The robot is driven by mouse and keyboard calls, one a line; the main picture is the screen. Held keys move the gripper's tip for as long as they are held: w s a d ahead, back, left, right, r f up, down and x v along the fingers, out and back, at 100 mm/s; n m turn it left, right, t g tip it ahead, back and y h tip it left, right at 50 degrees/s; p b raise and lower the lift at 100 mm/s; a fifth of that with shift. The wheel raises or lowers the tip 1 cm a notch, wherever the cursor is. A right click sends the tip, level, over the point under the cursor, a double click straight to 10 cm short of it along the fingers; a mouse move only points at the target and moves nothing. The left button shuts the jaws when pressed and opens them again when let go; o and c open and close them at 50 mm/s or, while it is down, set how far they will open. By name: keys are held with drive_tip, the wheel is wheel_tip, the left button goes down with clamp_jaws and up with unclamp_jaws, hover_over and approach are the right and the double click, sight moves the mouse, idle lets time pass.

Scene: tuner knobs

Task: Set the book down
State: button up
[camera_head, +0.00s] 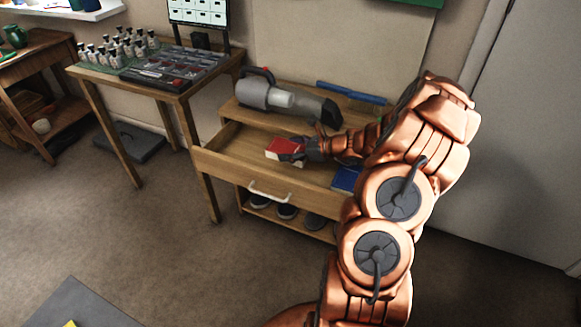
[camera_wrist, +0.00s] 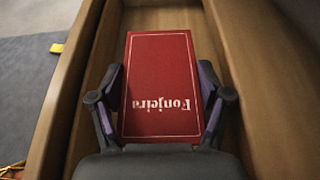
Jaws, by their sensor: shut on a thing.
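A red book (camera_wrist: 160,75) with white lettering is between the two fingers of my gripper (camera_wrist: 160,100) in the wrist view. My gripper is shut on its two long sides. In the head view the red book (camera_head: 284,146) shows its cover and pale page edges, with my gripper (camera_head: 296,150) at its right end. It is over the open wooden drawer (camera_head: 232,148), inside the drawer's outline. I cannot tell whether the book touches the drawer floor.
A grey handheld vacuum (camera_head: 270,97) lies on the cabinet top behind the drawer, beside a blue bar (camera_head: 350,92). A blue item (camera_head: 346,178) is at the drawer's right. A table (camera_head: 176,92) with bottles and a parts tray stands left.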

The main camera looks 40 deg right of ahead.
sight(290, 171)
drive_tip(key=shift+f+b, duration=0.55)
drive_tip(key=shift+f, duration=2.8)
drive_tip(key=shift+f, duration=0.1)
drive_tip(key=o, duration=1.2)
drive_tip(key=shift+o, duration=0.2)
drive_tip(key=shift+s+d+r, duration=0.1)
drive_tip(key=shift+r, duration=0.1)
drive_tip(key=shift+p+v, duration=0.7)
drive_tip(key=shift+v, duration=2.9)
